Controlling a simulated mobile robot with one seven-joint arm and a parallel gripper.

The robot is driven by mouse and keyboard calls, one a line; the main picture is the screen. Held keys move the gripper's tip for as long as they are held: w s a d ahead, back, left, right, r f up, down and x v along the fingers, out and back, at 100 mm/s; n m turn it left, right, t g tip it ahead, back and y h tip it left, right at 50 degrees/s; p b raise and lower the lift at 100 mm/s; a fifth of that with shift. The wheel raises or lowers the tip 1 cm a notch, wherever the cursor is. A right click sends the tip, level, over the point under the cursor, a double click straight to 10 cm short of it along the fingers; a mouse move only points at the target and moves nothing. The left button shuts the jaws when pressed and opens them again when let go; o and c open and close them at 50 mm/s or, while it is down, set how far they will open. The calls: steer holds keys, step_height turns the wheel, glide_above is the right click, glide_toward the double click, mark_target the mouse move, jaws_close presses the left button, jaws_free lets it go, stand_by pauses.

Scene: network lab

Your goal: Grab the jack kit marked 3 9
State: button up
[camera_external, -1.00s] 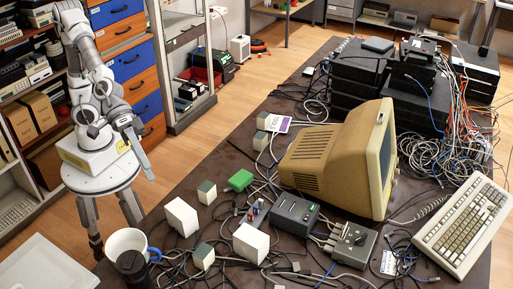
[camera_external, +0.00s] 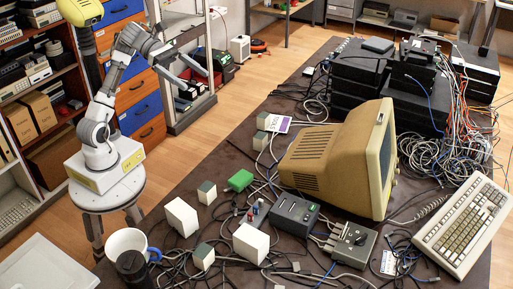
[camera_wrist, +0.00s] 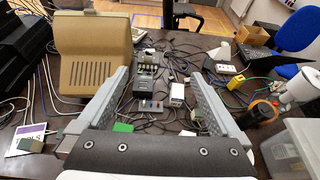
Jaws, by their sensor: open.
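No marking 3 9 can be read in either view, so I cannot tell which thing is the jack kit. Small boxes with grey-green faces stand on the dark table: one (camera_external: 207,192) beside the green block, one (camera_external: 203,257) near the front, and two (camera_external: 262,121) (camera_external: 260,140) by the purple-and-white card. Larger white boxes (camera_external: 181,217) (camera_external: 251,242) stand among the cables. My gripper (camera_external: 193,52) is raised left of the table, apart from all of these. In the wrist view my gripper (camera_wrist: 160,76) is open, with nothing held between its fingers; tabletop items show beyond them.
A beige monitor (camera_external: 325,160), dark device (camera_external: 296,211), grey switch box (camera_external: 352,243) and keyboard (camera_external: 466,222) crowd the table (camera_external: 225,170). Loose cables run between them. Stacked black units (camera_external: 410,85) stand behind.

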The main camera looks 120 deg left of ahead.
mark_target(212, 192)
steer(key=f, duration=3.9)
steer(key=shift+w+d+f, duration=0.2)
steer(key=shift+d+f, duration=0.1)
steer(key=shift+d, duration=0.05)
steer(key=shift+w+f, duration=0.1)
steer(key=shift+f, duration=0.2)
steer(key=shift+b+x, duration=0.85)
steer(key=shift+x, duration=1.55)
steer(key=c, duration=1.5)
